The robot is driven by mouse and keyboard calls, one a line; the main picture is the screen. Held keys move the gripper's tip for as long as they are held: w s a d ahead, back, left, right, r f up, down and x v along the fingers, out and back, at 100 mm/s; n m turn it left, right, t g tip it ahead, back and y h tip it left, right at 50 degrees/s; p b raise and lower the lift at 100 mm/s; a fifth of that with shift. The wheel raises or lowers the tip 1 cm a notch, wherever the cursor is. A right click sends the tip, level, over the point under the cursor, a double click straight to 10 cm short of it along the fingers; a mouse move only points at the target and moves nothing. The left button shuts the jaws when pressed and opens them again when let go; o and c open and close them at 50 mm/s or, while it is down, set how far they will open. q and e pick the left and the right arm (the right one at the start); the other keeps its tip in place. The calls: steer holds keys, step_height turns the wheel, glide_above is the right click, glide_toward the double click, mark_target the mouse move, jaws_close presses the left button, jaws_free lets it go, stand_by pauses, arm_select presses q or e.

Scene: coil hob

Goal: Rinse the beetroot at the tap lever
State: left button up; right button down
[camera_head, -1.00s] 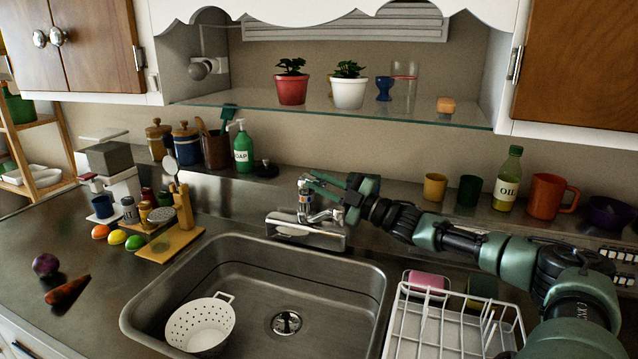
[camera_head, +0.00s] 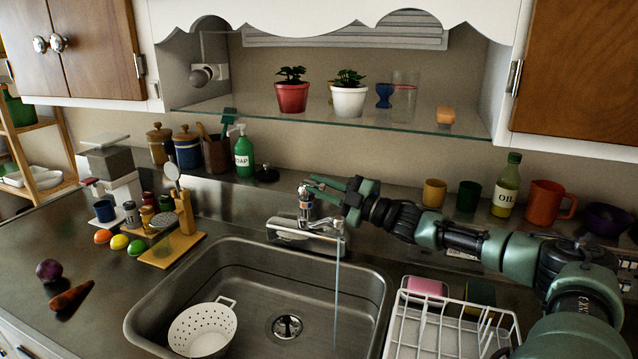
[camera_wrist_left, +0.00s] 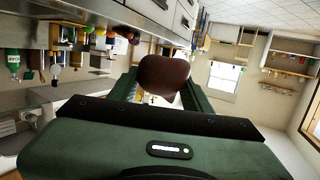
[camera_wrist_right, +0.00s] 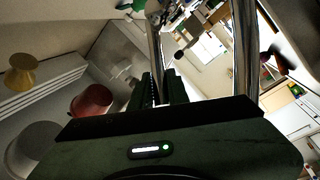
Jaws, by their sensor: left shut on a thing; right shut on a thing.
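In the left wrist view, the beetroot (camera_wrist_left: 164,76), a dark reddish-brown round thing, sits between the fingers of my left gripper (camera_wrist_left: 162,92), which is shut on it. My left gripper is not in the head view. In the head view, my right gripper (camera_head: 316,189) is at the chrome tap behind the sink, shut on the tap lever (camera_head: 305,203). The fingers partly hide the lever. A thin stream of water (camera_head: 337,290) falls from the spout (camera_head: 333,226) into the right part of the sink (camera_head: 255,285).
A white colander (camera_head: 203,330) stands in the sink's left part. A white dish rack (camera_head: 450,325) stands right of the sink. Plants stand on the glass shelf (camera_head: 330,118) above.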

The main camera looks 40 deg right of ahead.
steer(key=c, duration=1.4)
jaws_free()
steer(key=shift+o, duration=0.2)
